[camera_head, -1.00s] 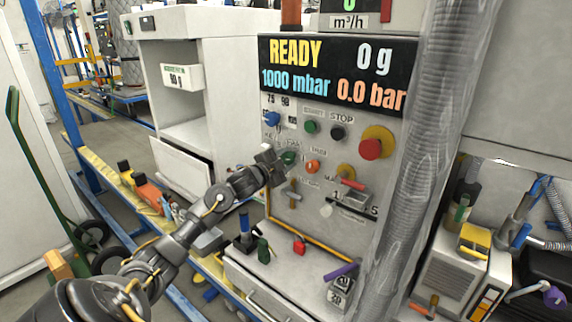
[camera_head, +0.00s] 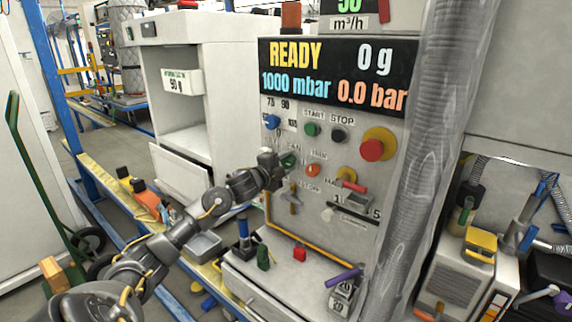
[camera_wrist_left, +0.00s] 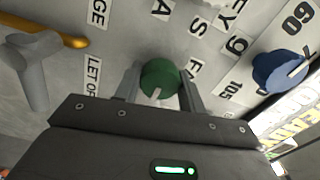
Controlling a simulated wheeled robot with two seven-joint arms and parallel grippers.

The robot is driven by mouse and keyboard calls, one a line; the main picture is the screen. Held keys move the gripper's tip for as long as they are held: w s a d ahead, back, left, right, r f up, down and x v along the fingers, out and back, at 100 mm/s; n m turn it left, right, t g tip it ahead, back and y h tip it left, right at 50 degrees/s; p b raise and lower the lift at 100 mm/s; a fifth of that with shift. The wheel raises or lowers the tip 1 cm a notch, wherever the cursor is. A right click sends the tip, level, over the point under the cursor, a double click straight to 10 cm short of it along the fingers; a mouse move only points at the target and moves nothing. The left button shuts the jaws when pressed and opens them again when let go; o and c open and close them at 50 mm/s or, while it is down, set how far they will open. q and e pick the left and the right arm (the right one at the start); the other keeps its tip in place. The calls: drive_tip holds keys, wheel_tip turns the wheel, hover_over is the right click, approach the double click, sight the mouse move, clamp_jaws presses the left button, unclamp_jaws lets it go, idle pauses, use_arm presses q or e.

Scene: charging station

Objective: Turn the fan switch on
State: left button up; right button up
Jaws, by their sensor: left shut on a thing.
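The fan switch (camera_head: 289,160) is a green round knob under the FAN label on the grey control panel. In the left wrist view the green knob (camera_wrist_left: 160,78) sits between the two fingers, its white pointer mark facing the palm. My left gripper (camera_head: 281,166) is at the panel, shut on this knob from the left and front. The gripper (camera_wrist_left: 160,88) hides part of the knob in the head view. The display above the panel shows a green 50 (camera_head: 348,5) over m³/h, cut by the picture's top edge. My right gripper is not in view.
A blue dial (camera_head: 271,121), an orange knob (camera_head: 313,170), a green start button (camera_head: 311,129) and a red stop button (camera_head: 371,150) surround the switch. A grey lever (camera_head: 292,200) is just below. A ribbed clear hose (camera_head: 425,130) runs down the panel's right side.

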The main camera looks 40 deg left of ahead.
use_arm(q)
drive_tip(key=o, duration=1)
drive_tip(key=shift+c, duration=0.2)
drive_tip(key=shift+s, duration=0.1)
drive_tip(key=shift+s+f, duration=0.15)
drive_tip(key=shift+s, duration=0.2)
drive_tip(key=s+b, duration=0.2)
drive_tip(key=s, duration=0.8)
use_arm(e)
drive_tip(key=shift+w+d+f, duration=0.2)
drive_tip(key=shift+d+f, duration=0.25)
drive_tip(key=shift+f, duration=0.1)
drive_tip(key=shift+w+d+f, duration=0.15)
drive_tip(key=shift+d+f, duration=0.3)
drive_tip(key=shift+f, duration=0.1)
use_arm(q)
drive_tip(key=shift+d, duration=0.1)
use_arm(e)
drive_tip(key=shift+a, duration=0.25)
